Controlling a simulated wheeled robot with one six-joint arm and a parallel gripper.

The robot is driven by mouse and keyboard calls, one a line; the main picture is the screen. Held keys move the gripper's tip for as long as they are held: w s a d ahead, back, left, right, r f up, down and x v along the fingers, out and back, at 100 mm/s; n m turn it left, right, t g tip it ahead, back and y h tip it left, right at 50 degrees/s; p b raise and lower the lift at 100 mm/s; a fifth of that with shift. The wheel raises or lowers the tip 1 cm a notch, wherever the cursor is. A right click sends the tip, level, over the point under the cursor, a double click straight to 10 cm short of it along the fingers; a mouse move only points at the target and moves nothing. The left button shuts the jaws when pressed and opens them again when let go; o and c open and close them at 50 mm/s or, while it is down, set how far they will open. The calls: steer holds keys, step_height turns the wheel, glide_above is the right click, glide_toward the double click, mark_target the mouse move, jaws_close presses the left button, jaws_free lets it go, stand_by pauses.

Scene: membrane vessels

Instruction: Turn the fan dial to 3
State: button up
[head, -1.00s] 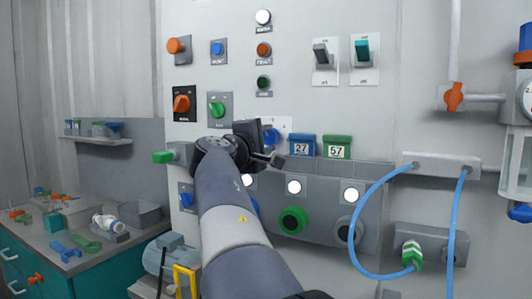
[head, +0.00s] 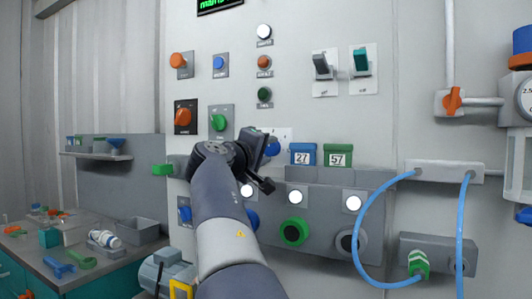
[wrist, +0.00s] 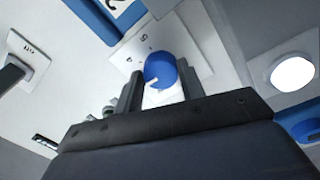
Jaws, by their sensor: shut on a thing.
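The blue dial (wrist: 160,68) sits on a white plate (wrist: 125,58) with small dark marks around it. In the wrist view a short white pointer mark shows on the dial's near side, but I cannot read which number it faces. My gripper (wrist: 161,88) is shut on the dial, one finger on each side of it. In the head view my gripper (head: 264,166) is at the panel and mostly covers the dial (head: 273,147); part of the white plate (head: 285,134) shows beside it.
Blue and green counters reading 27 (head: 302,154) and 57 (head: 338,155) are just right of the dial. An orange knob (head: 183,117) and a green knob (head: 218,122) are to the left. A grey ledge (head: 330,176) with white lamps runs below. A blue hose (head: 362,225) hangs at the right.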

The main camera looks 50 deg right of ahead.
steer(key=o, duration=1)
steer(key=v, duration=1)
steer(key=shift+s+a+f+b, duration=0.1)
steer(key=shift+s+a+b, duration=0.1)
steer(key=shift+a+b, duration=0.2)
steer(key=shift+d, duration=0.15)
steer(key=p+x, duration=0.1)
steer(key=x, duration=0.9)
steer(key=shift+w+d, duration=0.2)
steer(key=shift+d, duration=0.15)
steer(key=shift+a, duration=0.1)
